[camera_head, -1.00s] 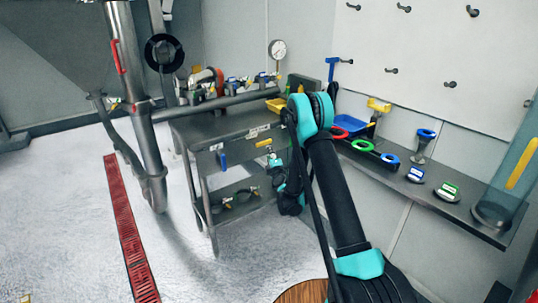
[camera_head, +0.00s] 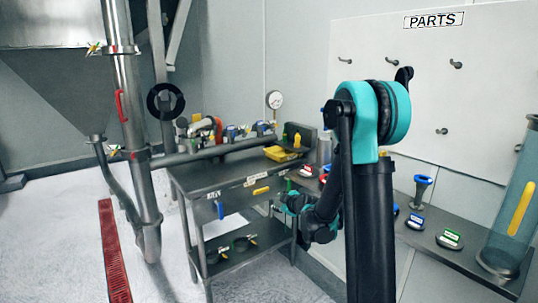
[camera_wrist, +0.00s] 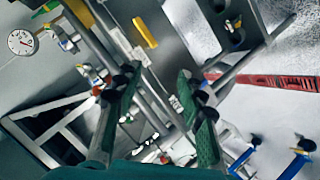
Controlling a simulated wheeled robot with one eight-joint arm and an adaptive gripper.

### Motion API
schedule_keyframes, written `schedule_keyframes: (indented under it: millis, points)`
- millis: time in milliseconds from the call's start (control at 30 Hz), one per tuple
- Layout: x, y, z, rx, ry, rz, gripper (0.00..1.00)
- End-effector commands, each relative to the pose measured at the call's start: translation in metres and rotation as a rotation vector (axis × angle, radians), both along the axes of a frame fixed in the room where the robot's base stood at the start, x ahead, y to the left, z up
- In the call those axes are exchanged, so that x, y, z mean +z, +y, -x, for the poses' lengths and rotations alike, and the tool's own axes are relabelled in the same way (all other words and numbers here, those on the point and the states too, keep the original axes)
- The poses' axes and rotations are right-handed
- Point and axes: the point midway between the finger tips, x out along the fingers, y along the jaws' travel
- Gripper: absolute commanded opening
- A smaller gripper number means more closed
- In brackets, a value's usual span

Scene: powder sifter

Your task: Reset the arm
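My arm rises at the right of the head view, its black and teal elbow (camera_head: 372,115) in front of the wall board. The forearm folds down to the wrist beside the cart, and my gripper is too small and overlapped there to make out its fingers. In the wrist view my gripper (camera_wrist: 160,88) shows two dark fingers with green pads set well apart, with nothing held between them. Pipes and valves show beyond the fingers.
A grey cart (camera_head: 205,182) with valves and a yellow tray (camera_head: 281,154) stands close to my wrist. A shelf (camera_head: 440,262) with coloured-ring parts and a clear cylinder (camera_head: 512,215) is at the right. A hopper pipe (camera_head: 129,95) stands left. Floor is open around the red grating (camera_head: 113,250).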

Motion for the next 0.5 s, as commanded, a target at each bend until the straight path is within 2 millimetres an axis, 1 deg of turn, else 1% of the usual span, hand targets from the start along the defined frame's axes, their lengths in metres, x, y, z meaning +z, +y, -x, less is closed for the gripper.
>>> schedule_keyframes:
  millis: [33, 167, 233, 367, 400, 467, 500]
  points:
    - [0.003, -0.008, 0.018, -0.023, 0.051, -0.026, 0.4]
    - [0.003, -0.026, 0.063, -0.104, 0.198, -0.103, 0.4]
    - [0.001, -0.037, 0.089, -0.158, 0.275, -0.142, 0.4]
    - [-0.005, -0.058, 0.14, -0.278, 0.414, -0.211, 0.4]
    - [-0.008, -0.065, 0.156, -0.319, 0.455, -0.23, 0.4]
    - [-0.013, -0.075, 0.182, -0.387, 0.514, -0.258, 0.4]
    - [-0.016, -0.082, 0.198, -0.433, 0.553, -0.277, 0.4]
